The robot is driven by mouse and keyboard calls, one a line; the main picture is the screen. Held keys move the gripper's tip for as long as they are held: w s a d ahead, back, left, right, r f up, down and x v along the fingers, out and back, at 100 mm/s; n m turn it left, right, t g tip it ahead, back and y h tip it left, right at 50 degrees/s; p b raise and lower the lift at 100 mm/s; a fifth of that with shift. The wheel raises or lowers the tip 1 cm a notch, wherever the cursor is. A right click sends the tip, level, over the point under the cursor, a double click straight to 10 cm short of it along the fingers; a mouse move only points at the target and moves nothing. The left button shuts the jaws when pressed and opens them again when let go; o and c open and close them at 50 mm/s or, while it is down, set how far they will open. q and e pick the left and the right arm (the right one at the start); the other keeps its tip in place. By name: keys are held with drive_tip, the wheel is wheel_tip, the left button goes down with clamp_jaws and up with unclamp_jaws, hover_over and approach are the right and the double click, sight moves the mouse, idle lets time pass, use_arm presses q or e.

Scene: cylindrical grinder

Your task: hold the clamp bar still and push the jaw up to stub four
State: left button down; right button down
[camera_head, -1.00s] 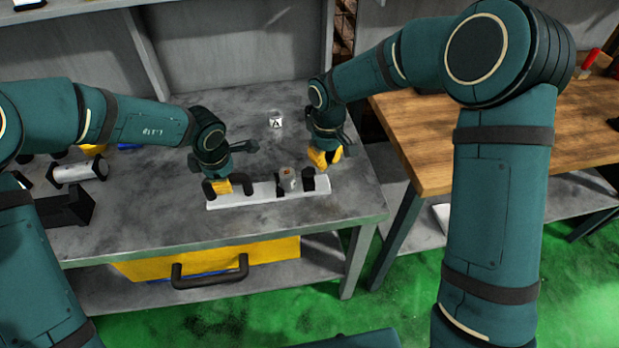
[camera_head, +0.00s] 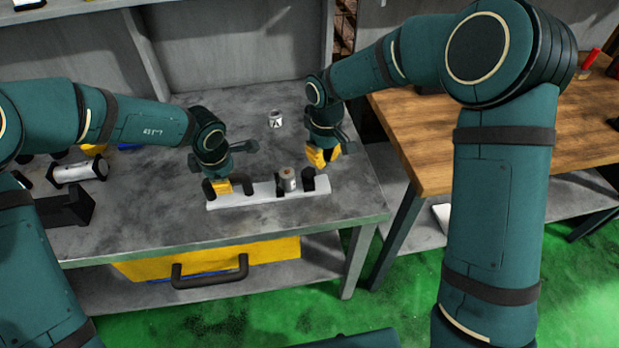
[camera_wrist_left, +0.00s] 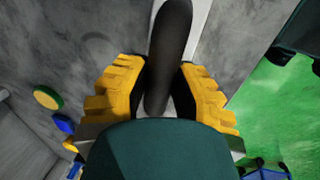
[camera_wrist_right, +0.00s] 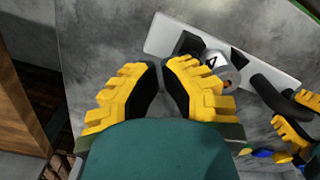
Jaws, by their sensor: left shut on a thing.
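The clamp bar (camera_head: 263,197) is a pale strip lying on the grey bench. It has a dark rounded handle near its left end, which also shows in the left wrist view (camera_wrist_left: 171,45). My left gripper (camera_head: 223,187) is shut on this handle. Which block is the jaw, and the stub numbers, I cannot tell. My right gripper (camera_head: 321,158) is empty, its fingers close together, beyond the bar's right end and apart from it.
Dark fixtures and a cylinder (camera_head: 75,172) occupy the bench's left side. A wooden table (camera_head: 450,135) stands to the right across a gap.

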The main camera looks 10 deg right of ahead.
drive_tip(key=shift+a, duration=3.55)
idle(0.5)
wheel_tip(320, 180, up, 7)
drive_tip(key=shift+d, duration=0.4)
idle(1.0)
drive_tip(key=shift+d, duration=0.1)
idle(0.4)
drive_tip(key=w+d+f+m+g+y, duration=0.15)
drive_tip(key=d+m+y, duration=0.25)
drive_tip(key=d+m, duration=0.6)
drive_tip(key=d+f+m+y, duration=0.3)
drive_tip(key=d+m+y, duration=0.2)
drive_tip(key=d+m, duration=0.5)
drive_tip(key=a+f, duration=0.2)
drive_tip(key=a, duration=0.1)
drive_tip(key=a+f+m, duration=0.1)
drive_tip(key=a+f, duration=0.1)
drive_tip(key=a, duration=0.1)
drive_tip(key=s+a+f+m, duration=0.1)
drive_tip(key=a+f, duration=0.2)
drive_tip(key=shift+a, duration=0.15)
drive_tip(key=shift+s+a, duration=0.15)
drive_tip(key=shift+a, duration=0.8)
drive_tip(key=shift+s+a, duration=0.15)
drive_tip(key=shift+a, duration=0.8)
